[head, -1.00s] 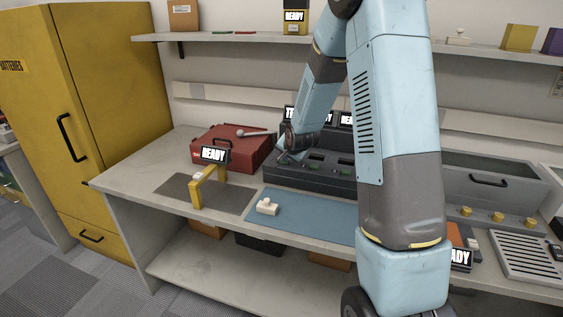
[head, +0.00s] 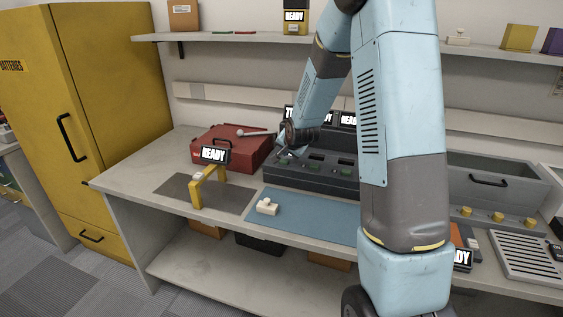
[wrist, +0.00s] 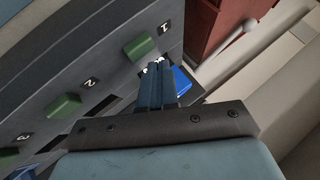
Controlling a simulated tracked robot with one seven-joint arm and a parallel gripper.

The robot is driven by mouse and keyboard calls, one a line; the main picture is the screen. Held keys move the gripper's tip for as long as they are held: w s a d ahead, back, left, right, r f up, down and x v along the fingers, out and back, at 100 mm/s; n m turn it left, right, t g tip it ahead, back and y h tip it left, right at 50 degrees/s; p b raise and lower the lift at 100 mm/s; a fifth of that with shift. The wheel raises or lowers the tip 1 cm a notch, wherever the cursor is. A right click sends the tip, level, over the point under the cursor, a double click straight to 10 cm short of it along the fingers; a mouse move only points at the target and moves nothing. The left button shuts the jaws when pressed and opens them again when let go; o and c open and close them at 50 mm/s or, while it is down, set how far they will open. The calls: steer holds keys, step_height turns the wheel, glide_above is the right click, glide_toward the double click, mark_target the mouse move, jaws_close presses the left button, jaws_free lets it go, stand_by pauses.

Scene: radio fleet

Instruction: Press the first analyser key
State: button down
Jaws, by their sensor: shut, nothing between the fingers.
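The analyser (head: 330,183) is a dark grey sloped console at the back of the bench, with a row of green keys and dark slots. In the wrist view the first green key (wrist: 139,47) stands beside the number 1. The keys by 2 (wrist: 63,106) and 3 (wrist: 8,155) lie further left and lower. My gripper (wrist: 157,68) is shut and empty. Its tips are over the console's first station, just below and right of the first key in the picture and apart from it. My gripper also shows in the head view (head: 281,153) at the console's left end.
A red case (head: 225,150) with a pale-headed rod on it stands left of the analyser. A yellow stand (head: 208,186) with a READY display is on a dark mat in front. A bright blue piece (wrist: 182,80) is close beside my fingers. A shelf (head: 230,38) runs above.

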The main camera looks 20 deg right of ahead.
mark_target(286, 162)
steer(key=shift+r, duration=0.1)
steer(key=shift+r, duration=2.4)
steer(key=s+r+n+g, duration=0.1)
steer(key=s+r+n, duration=0.1)
steer(key=s+r, duration=0.65)
steer(key=s+r+n+g, duration=0.15)
steer(key=s+r, duration=0.35)
steer(key=s, duration=0.6)
steer(key=s+r+n, duration=0.1)
steer(key=s+n, duration=0.1)
steer(key=s, duration=0.8)
steer(key=s+a+r+n+g, duration=0.1)
steer(key=s+r+n, duration=0.1)
steer(key=s, duration=0.9)
steer(key=shift+s+r+n, duration=0.15)
steer(key=shift+s+n, duration=0.1)
steer(key=shift+n, duration=0.3)
